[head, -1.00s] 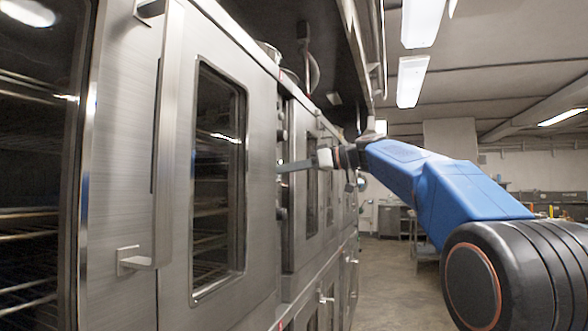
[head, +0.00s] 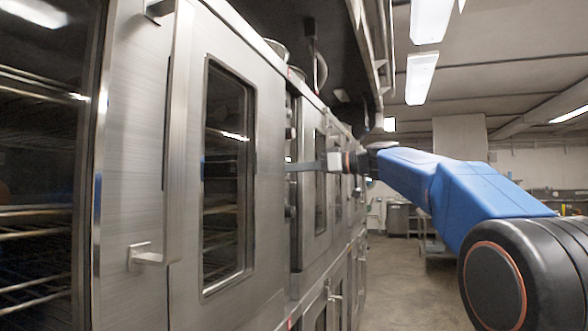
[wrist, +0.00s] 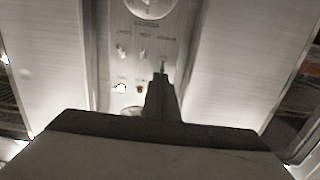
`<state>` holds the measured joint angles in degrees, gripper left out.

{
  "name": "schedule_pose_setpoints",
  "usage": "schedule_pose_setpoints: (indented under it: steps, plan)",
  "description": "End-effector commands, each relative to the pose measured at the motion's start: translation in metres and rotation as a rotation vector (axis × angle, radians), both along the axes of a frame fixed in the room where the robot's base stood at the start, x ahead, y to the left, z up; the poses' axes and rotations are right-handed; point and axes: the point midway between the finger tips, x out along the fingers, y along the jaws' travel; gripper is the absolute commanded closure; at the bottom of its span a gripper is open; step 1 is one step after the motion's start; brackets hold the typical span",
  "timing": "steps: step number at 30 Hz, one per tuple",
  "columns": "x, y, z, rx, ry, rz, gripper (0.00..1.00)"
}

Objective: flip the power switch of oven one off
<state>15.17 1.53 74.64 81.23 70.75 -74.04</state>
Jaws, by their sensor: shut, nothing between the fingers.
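A control panel (wrist: 140,30) on the steel oven front fills the upper middle of the wrist view. It has a round dial (wrist: 150,7) at the top and a row of small switches under labels too blurred to read. The left switch (wrist: 121,51) and the middle switch (wrist: 142,55) show clear of my gripper. My gripper (wrist: 161,78) is shut and empty, its tip at the right-hand switch position and covering most of it. I cannot tell whether it touches. In the head view, my gripper (head: 292,166) reaches left to the panel strip between oven doors.
A steel oven door (head: 180,200) with a window and handle (head: 148,256) stands close on the left. More oven doors run along the same wall. An overhead hood (head: 345,60) hangs above. The floor (head: 400,280) to the right is open.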

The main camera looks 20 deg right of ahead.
Motion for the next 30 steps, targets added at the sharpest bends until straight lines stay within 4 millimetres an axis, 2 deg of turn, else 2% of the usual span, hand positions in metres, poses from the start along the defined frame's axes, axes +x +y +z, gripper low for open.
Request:
schedule_pose_setpoints:
  steps: [24, 30]
  plan:
    - [-0.005, -0.007, -0.025, 0.349, -0.251, -0.001, 1.0]
    - [-0.005, -0.007, -0.026, 0.343, -0.249, -0.001, 1.0]
